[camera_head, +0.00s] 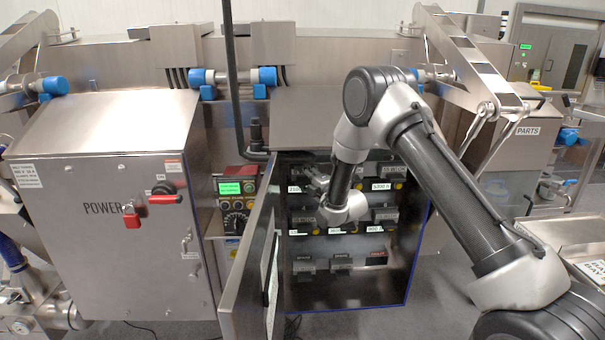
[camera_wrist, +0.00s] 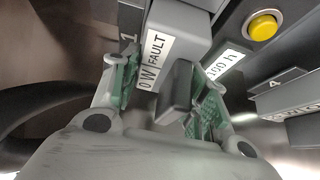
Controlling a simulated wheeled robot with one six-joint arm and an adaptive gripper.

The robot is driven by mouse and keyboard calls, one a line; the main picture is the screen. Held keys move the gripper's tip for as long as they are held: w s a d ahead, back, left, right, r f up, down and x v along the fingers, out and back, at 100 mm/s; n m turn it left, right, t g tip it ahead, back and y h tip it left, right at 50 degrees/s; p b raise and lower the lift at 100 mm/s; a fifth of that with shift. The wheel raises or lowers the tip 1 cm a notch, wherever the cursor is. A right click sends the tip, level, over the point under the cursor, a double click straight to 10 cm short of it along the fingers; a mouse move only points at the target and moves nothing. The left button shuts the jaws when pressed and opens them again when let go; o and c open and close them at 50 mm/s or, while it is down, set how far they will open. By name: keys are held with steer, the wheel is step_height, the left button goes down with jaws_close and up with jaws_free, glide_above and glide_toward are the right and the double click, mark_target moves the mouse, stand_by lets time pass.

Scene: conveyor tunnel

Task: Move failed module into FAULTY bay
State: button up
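My gripper (camera_head: 314,182) reaches into the open cabinet at the left of its upper row of modules. In the wrist view my gripper (camera_wrist: 165,95) has its green-padded fingers apart, one on each side of the dark handle of the failed module. The failed module (camera_wrist: 185,17) is a grey block with a white label ending in "FAULT". A gap shows between the handle and the left finger; the right finger is close to it, contact unclear.
The cabinet door (camera_head: 250,262) stands open left of my arm. Other modules (camera_head: 384,215) with white labels fill the rows. A yellow button (camera_wrist: 262,26) is right of the failed module.

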steer(key=c, duration=0.9)
steer(key=shift+s, duration=1.5)
steer(key=s, duration=0.7)
